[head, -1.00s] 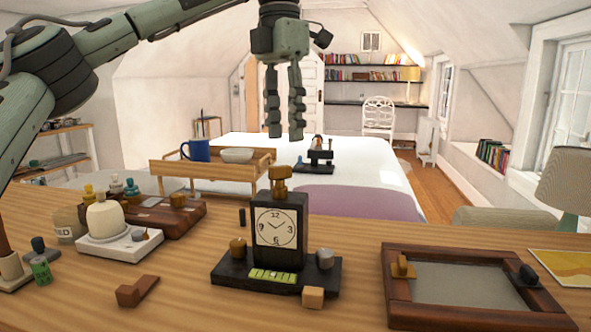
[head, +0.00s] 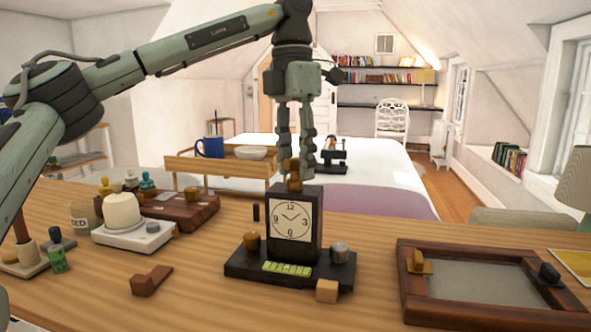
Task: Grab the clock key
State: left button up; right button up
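The black clock (head: 292,222) with a white dial stands upright on a dark base on the wooden table. A brass-brown key-like piece (head: 294,178), which looks like the clock key, stands on top of the clock. My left gripper (head: 296,165) points straight down above the clock. Its two fingers are apart, with the tips near the top of the key. I cannot tell whether the fingers are level with the key in depth or touch it. My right gripper is not in view.
The clock base carries a brass knob (head: 251,241), a grey knob (head: 339,252) and a green strip (head: 287,268). A wooden block (head: 327,291) sits at its front. A framed tray (head: 411,307) lies right. A brown wedge (head: 151,280) and white stand (head: 132,237) are left.

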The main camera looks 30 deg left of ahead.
pick_arm(q)
jog(key=shift+c, duration=0.6)
grip_shut()
jog(key=shift+r, duration=0.1)
